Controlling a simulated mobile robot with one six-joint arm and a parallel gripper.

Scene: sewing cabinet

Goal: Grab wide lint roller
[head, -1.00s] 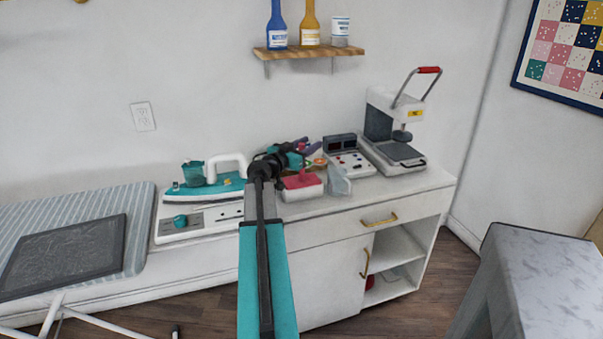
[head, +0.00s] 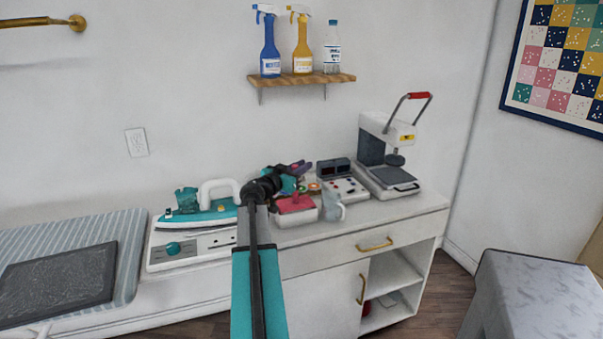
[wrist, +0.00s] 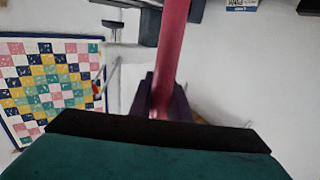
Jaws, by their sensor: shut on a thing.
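In the wrist view, the two dark fingers of my gripper (wrist: 165,98) are closed on a pinkish-red bar (wrist: 174,45), which fits the handle of the wide lint roller. The bar runs up out of the picture, so its far end is hidden. In the head view my gripper (head: 290,178) is over the cabinet top, largely hidden behind my own wrist. The held thing cannot be made out clearly there.
A red-and-white box (head: 296,210) and a clear jug (head: 333,207) stand on the white cabinet (head: 320,247). The iron (head: 200,207) is left; a control box (head: 345,188) and heat press (head: 383,165) are right. Bottles stand on a wall shelf (head: 300,80).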

